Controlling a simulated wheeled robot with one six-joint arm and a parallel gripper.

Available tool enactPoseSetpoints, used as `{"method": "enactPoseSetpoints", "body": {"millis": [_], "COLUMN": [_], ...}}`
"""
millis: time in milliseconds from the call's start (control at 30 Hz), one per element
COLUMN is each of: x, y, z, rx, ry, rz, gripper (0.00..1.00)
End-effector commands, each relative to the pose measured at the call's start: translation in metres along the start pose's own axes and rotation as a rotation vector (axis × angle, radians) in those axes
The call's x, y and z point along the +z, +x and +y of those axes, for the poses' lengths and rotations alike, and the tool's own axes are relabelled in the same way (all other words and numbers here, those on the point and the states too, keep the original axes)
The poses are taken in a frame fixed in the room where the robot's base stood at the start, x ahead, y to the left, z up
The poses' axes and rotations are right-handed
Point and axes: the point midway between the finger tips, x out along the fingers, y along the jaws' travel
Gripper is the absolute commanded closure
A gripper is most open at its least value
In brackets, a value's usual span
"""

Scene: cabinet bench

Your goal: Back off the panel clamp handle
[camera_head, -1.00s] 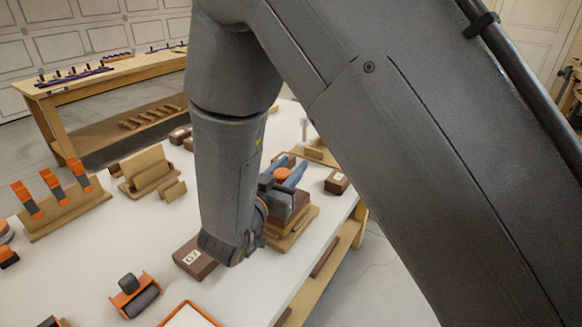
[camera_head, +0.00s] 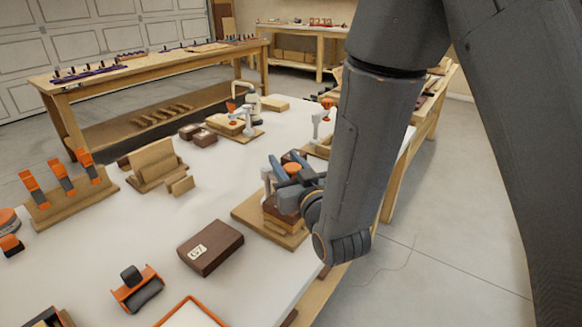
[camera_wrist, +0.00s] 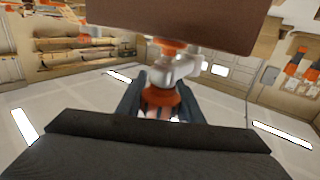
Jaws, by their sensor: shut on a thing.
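In the head view, my gripper (camera_head: 288,172) has its blue-grey fingers around the orange panel clamp handle (camera_head: 292,168). The clamp's white post (camera_head: 266,180) stands on a wooden base (camera_head: 247,214) near the table's right edge. Dark brown blocks (camera_head: 282,212) sit on the base below my gripper, partly hidden by my wrist. In the wrist view, the red-orange handle (camera_wrist: 160,99) is between my gripper's fingers (camera_wrist: 160,104), with the white clamp body (camera_wrist: 177,68) beyond it. A brown slab (camera_wrist: 180,22) covers the top of that view.
A brown box marked G7 (camera_head: 210,249) lies left of the clamp. Other white clamps (camera_head: 246,124) with orange tips stand farther back. A wooden rack (camera_head: 155,163) and orange-topped tools (camera_head: 62,178) are at left.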

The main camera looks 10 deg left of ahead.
Motion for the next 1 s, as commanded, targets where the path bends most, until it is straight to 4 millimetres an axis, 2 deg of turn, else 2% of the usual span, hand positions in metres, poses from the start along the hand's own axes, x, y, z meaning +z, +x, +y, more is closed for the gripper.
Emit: {"method": "enactPoseSetpoints", "body": {"millis": [600,1000], "x": [0.000,-0.001], "y": [-0.004,-0.009], "z": [-0.019,-0.027], "rx": [-0.539,-0.714], "ry": [-0.002,0.000], "rz": [0.002,0.002], "gripper": [0.89,0.89]}}
